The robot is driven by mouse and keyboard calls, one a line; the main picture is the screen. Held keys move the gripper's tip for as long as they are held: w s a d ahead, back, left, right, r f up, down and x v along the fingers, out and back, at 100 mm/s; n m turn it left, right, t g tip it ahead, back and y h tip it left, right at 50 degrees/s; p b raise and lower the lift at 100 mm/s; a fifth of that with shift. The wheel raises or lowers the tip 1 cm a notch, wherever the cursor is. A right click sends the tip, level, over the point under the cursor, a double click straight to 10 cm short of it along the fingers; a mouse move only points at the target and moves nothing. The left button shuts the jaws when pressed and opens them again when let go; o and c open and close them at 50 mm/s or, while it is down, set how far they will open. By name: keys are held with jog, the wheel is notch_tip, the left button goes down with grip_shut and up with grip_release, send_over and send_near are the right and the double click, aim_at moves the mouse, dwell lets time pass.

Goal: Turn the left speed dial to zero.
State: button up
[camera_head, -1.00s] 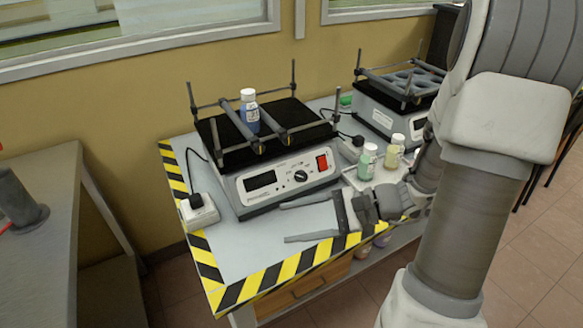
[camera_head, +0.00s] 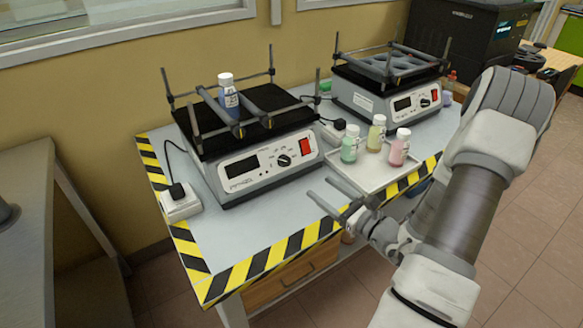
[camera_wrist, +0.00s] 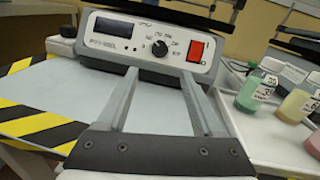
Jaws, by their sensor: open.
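The left shaker (camera_head: 245,140) stands on the table with a blue-labelled bottle (camera_head: 228,97) on its black top. Its speed dial (camera_head: 284,160) is a round black knob on the front panel, between the dark display (camera_head: 242,167) and the red switch (camera_head: 304,148). In the wrist view the dial (camera_wrist: 159,48) is ahead, between the lines of my fingers, with its white mark hard to read. My gripper (camera_head: 318,197) is open and empty over the table's front edge, short of the panel and apart from the dial. The fingers also show in the wrist view (camera_wrist: 158,82).
A white tray (camera_head: 372,178) with green, yellow and pink bottles (camera_head: 399,147) stands right of my gripper. A second shaker (camera_head: 392,90) is behind it. A white power box (camera_head: 181,204) sits left. The table front is clear.

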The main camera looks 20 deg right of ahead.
aim_at(289, 164)
jog(key=b+x, duration=0.1)
jog(key=x, duration=1.1)
jog(key=shift+w+a+b, duration=0.1)
jog(key=shift+w+b, duration=0.2)
jog(key=shift+b, duration=0.05)
grip_shut()
